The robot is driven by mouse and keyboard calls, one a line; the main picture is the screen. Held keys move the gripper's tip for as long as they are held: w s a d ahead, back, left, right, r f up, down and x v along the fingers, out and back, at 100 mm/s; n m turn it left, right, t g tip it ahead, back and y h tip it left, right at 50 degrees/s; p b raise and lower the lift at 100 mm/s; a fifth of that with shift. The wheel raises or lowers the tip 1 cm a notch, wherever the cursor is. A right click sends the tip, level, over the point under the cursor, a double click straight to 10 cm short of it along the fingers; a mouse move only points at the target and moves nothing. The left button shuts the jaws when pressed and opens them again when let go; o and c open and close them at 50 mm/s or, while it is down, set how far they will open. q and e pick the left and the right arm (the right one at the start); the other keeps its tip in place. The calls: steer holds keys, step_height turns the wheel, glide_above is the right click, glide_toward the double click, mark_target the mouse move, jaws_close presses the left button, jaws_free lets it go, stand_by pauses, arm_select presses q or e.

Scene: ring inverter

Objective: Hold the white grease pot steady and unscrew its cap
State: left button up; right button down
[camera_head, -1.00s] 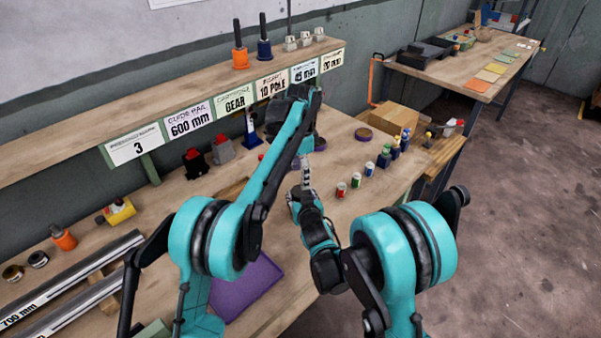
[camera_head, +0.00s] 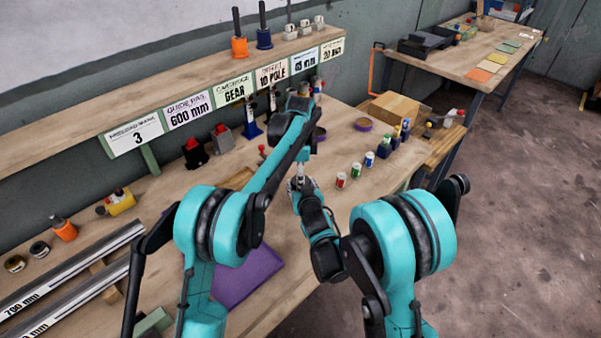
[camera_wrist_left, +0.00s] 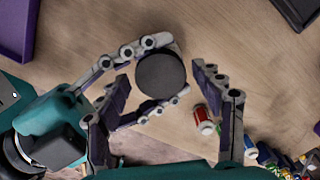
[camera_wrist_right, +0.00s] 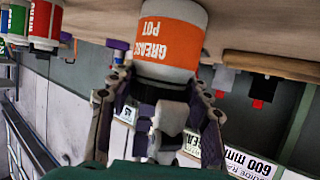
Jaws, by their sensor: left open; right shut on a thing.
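The white grease pot (camera_wrist_right: 170,22) has an orange label and shows upside down in the right wrist view, standing on the wooden bench. Its dark round cap (camera_wrist_left: 160,75) faces up in the left wrist view. My right gripper (camera_wrist_left: 178,68) is shut on the pot, one finger on each side. It shows below the pot in the right wrist view (camera_wrist_right: 160,68). My left gripper is open above the cap, its fingers spread wide on either side of it and apart from it. The pot is mostly hidden by my arms in the head view.
Red (camera_head: 341,180), green (camera_head: 356,170) and blue (camera_head: 369,159) labelled cans stand right of the grippers. A cardboard box (camera_head: 395,108) stands farther back. A labelled shelf (camera_head: 180,85) runs along the wall.

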arm_select(q)
steer(key=c, duration=1.2)
steer(key=n, duration=0.6)
steer(key=shift+c, duration=0.2)
steer(key=o, duration=1.3)
